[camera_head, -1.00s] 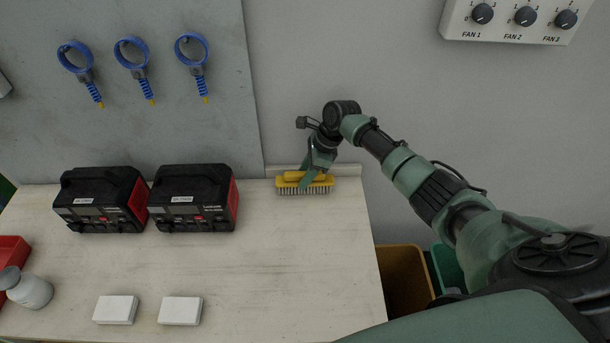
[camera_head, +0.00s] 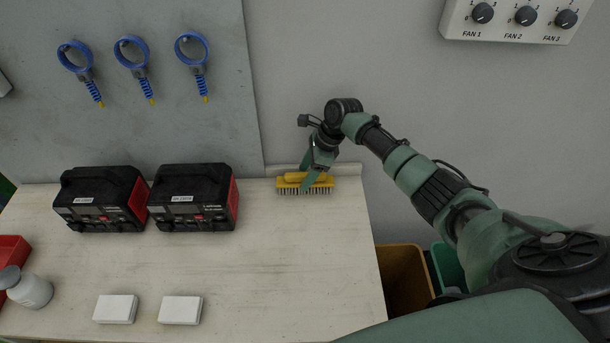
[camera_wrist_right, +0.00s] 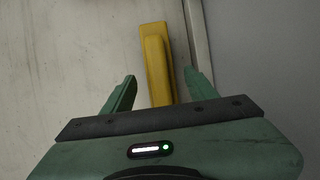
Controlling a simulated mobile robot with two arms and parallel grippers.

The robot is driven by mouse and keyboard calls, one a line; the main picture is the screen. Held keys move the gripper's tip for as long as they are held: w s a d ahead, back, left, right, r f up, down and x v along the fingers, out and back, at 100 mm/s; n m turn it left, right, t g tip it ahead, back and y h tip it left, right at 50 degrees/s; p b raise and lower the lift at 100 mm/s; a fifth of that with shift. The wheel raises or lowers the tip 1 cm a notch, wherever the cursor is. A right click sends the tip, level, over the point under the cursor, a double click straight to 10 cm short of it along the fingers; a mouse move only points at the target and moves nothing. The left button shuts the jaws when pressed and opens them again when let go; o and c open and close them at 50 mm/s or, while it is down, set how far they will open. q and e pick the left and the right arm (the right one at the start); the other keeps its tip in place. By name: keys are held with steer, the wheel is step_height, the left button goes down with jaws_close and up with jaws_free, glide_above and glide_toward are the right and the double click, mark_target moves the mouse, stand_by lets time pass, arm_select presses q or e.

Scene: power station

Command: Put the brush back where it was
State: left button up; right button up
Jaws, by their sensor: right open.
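In the right wrist view the brush (camera_wrist_right: 155,62) stretches away between the two open green fingers of my right gripper (camera_wrist_right: 158,85), with gaps on both sides. My left gripper is not in view.
Two black-and-red devices (camera_head: 192,198) stand at the back of the table (camera_head: 290,260). Two white boxes (camera_head: 180,310) lie near the front, and a grey-lidded jar (camera_head: 30,290) stands at the left. Bins (camera_head: 404,275) are right of the table. The table's middle is clear.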

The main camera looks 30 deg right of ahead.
steer(key=v, duration=1.1)
